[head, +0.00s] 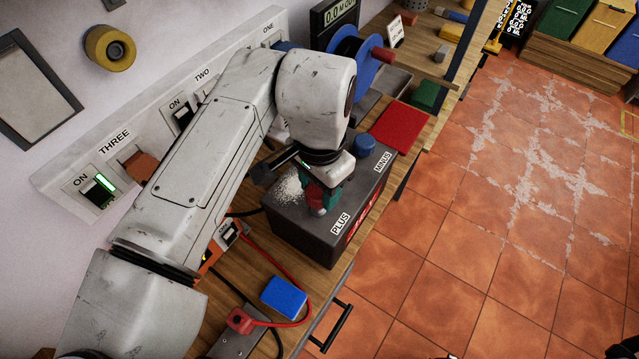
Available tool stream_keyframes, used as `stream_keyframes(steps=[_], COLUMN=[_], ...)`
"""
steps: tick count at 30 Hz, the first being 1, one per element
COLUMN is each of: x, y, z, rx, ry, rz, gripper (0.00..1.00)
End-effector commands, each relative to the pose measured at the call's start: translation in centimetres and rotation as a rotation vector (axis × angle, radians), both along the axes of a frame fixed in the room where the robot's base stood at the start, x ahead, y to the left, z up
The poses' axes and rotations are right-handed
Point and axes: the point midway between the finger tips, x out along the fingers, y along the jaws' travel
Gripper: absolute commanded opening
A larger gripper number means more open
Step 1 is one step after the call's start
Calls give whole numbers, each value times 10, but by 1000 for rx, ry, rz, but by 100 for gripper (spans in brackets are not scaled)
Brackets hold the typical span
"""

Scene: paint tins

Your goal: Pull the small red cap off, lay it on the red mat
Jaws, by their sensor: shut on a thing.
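A dark grey battery (300,228) stands on the wooden bench, with labels PLUS and MINUS on its top. My gripper (318,203) points down at the battery's PLUS end. It is shut on the small red cap (314,194), which is partly hidden between the fingers. I cannot tell whether the cap still touches the battery post. A blue cap (365,145) sits at the MINUS end. The flat red mat (403,126) lies on the bench beyond the battery, toward the upper right, with nothing on it.
White powder (289,189) lies on the battery top beside my gripper. A red clamp (240,320) with a red cable and a blue block (284,297) lie in front. A cable reel (355,53) and a green block (427,96) stand farther back. A switch panel (115,150) lines the wall.

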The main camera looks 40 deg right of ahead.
Motion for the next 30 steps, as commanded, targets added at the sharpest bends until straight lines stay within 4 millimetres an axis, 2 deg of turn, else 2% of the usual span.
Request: stream_keyframes(steps=[14,30], x=[0,0], y=[0,0], z=[36,37], rx=[0,0], ry=[0,0], rz=[0,0], gripper=[9,9])
